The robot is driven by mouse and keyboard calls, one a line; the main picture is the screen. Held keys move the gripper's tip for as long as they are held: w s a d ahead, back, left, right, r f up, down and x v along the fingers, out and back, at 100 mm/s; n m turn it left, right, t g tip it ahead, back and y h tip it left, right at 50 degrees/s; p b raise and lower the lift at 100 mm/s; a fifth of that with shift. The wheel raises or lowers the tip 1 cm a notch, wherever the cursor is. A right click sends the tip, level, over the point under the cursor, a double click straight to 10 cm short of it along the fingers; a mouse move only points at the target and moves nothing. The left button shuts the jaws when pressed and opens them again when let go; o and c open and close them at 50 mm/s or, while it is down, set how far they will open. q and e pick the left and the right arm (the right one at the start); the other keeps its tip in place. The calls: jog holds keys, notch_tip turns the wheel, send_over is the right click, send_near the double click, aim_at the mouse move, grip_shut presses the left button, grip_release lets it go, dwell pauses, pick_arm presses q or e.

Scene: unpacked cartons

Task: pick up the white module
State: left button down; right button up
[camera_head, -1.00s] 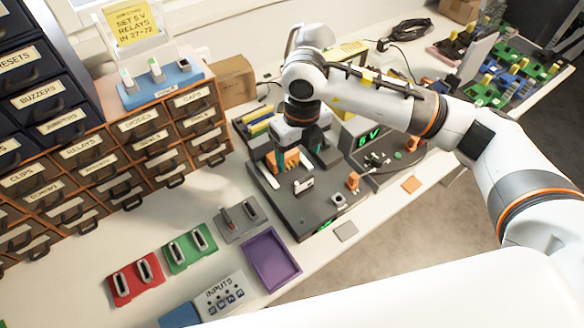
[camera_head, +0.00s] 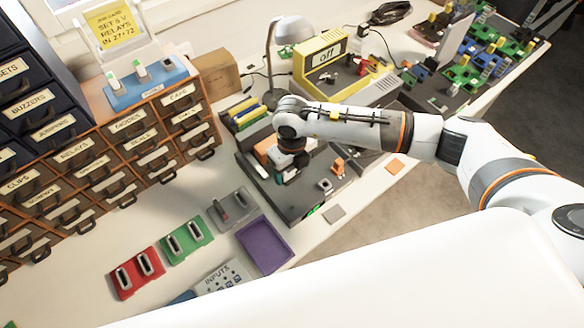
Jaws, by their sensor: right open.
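The right gripper is open. An orange block (camera_head: 263,146) stands on the board beside the gripper. My left gripper is not in view.
A purple tray (camera_head: 264,247), a green plate (camera_head: 185,238) and a red plate (camera_head: 137,272) lie in front of the board. A yellow device (camera_head: 321,55) marked "off" stands behind. Drawer cabinets fill the left. Bare bench lies between drawers and plates.

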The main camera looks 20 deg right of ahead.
jog(key=shift+f, duration=0.2)
jog(key=c, duration=1.3)
notch_tip(320, 180, up, 9)
jog(key=shift+a+b, duration=0.1)
jog(key=shift+b, duration=0.9)
jog(key=shift+r, duration=0.55)
